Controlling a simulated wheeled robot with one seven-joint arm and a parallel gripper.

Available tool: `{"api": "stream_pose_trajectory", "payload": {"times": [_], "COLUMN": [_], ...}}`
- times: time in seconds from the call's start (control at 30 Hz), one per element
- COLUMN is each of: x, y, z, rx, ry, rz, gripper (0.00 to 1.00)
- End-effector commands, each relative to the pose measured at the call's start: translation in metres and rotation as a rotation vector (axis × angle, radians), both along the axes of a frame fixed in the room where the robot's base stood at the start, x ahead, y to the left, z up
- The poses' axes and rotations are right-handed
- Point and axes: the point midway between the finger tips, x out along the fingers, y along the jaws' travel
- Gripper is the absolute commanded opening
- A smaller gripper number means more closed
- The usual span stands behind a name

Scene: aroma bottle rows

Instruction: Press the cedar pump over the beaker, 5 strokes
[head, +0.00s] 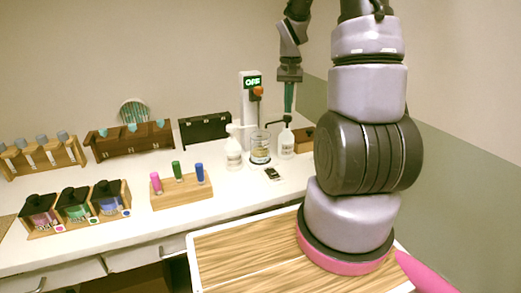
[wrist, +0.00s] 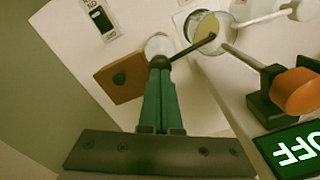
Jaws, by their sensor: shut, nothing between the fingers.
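My gripper (head: 288,112) is shut and empty, pointing down over the right-hand pump bottle (head: 286,146). In the wrist view the teal fingers of my gripper (wrist: 159,66) end at the top of this pump bottle (wrist: 158,44); whether they touch it I cannot tell. Its dark spout reaches toward the beaker (head: 260,152), which also shows in the wrist view (wrist: 208,28) with amber contents. A second white pump bottle (head: 233,154) stands left of the beaker. The labels are too small to read, so I cannot tell which is cedar.
A white stand (head: 246,108) with an orange knob (head: 258,91) and a green OFF sign (head: 253,82) rises behind the beaker. A small black device (head: 272,174) lies in front. A wooden block (wrist: 121,78) sits beside the bottle. Bottle racks (head: 133,140) fill the left.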

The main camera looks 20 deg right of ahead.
Motion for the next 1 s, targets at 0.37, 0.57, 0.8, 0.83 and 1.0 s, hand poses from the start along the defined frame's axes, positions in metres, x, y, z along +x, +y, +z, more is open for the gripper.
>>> {"api": "stream_pose_trajectory", "payload": {"times": [0.37,0.57,0.8,0.83,1.0], "x": [0.0,0.0,0.0,0.0,0.0], "y": [0.0,0.0,0.0,0.0,0.0], "z": [-0.014,-0.021,-0.024,-0.024,-0.023], "rx": [0.0,0.001,0.0,0.0,0.0], "ry": [0.001,0.002,0.001,0.001,0.001], "rz": [0.0,0.0,0.0,0.0,0.0], "gripper": [0.0,0.0,0.0,0.0,0.0]}}
